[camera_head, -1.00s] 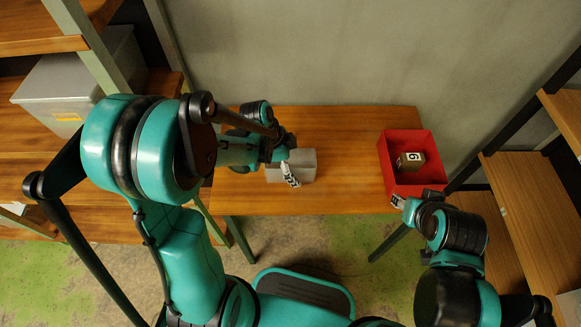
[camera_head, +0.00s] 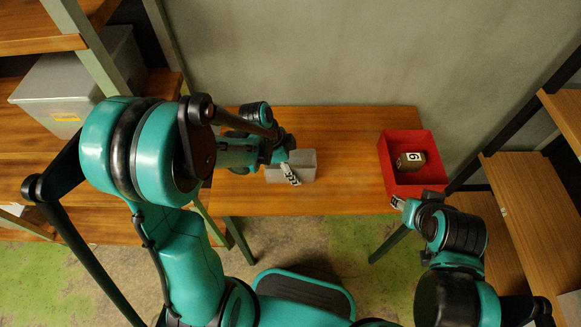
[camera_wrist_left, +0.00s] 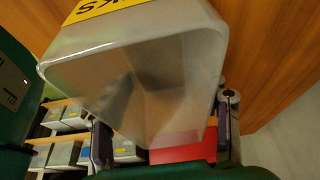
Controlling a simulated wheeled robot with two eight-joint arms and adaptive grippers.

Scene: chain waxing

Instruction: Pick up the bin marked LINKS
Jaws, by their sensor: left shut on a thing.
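The grey bin (camera_head: 306,166) is at the middle of the wooden table in the head view. In the left wrist view the bin (camera_wrist_left: 150,80) fills the upper middle, with a yellow label (camera_wrist_left: 95,8) whose visible letters read "KS". My left gripper (camera_head: 284,162) is at the bin's left side, shut on it; dark finger parts show at both sides of the bin in the wrist view. I cannot tell whether the bin rests on the table or is slightly raised. My right gripper (camera_head: 398,201) is by the red bin's front edge; its jaws are unclear.
A larger grey bin (camera_head: 60,90) with a yellow label is on the left shelf. Shelves flank both sides; the table between bins is clear.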

